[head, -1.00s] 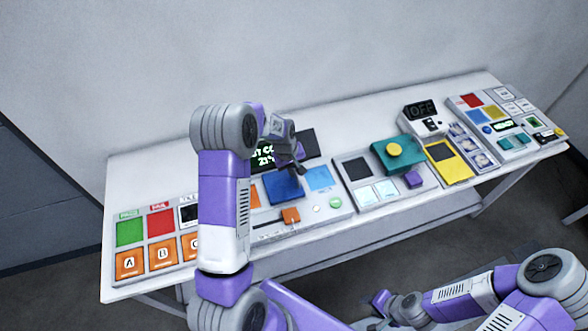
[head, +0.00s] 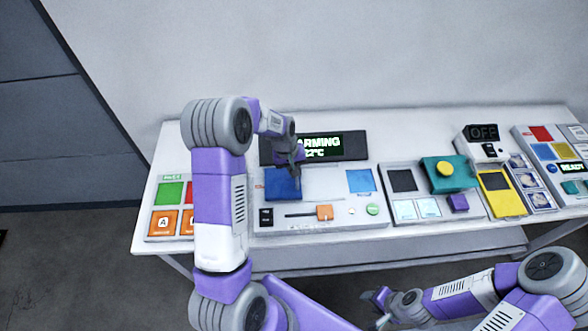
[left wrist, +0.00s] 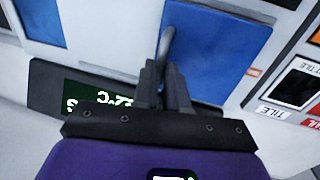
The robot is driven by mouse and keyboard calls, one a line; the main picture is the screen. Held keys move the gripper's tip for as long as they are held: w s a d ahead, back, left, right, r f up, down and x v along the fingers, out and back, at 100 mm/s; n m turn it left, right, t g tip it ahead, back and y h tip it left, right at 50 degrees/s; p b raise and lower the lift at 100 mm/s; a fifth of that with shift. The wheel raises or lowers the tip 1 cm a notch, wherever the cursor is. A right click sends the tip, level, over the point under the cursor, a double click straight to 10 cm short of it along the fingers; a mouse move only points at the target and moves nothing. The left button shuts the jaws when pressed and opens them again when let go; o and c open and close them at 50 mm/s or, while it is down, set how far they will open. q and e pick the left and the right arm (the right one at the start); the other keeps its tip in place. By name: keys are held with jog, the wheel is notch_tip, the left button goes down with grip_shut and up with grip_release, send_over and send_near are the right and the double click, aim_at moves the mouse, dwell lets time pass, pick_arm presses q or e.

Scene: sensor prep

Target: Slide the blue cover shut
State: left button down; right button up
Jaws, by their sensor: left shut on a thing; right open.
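The blue cover (head: 284,184) lies on the left part of a pale panel (head: 335,214) on the table, and it fills the upper middle of the left wrist view (left wrist: 212,55). A grey hooked handle (left wrist: 166,45) stands on its edge. My left gripper (head: 297,168) is shut on this handle; its fingers (left wrist: 166,90) show in the left wrist view. A lighter blue square (head: 360,181) lies on the same panel, to the right of the cover with a gap between. My right gripper (head: 380,302) is open and empty, low in front of the table.
A dark display (head: 335,146) stands behind the panel. An orange slider knob (head: 325,212) and a green button (head: 373,209) are in front. A teal block with a yellow knob (head: 444,168) stands to the right, orange tiles (head: 164,223) to the left.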

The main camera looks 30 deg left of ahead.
aim_at(289, 180)
pick_arm(q)
jog(key=shift+s+a, duration=0.1)
jog(key=shift+a, duration=0.1)
jog(key=c, duration=1.2)
grip_release()
jog(key=shift+a, duration=0.1)
jog(key=shift+o, duration=0.2)
jog(key=shift+r, duration=0.1)
notch_tip(289, 180, up, 7)
jog(key=s+a, duration=0.1)
jog(key=shift+p, duration=0.3)
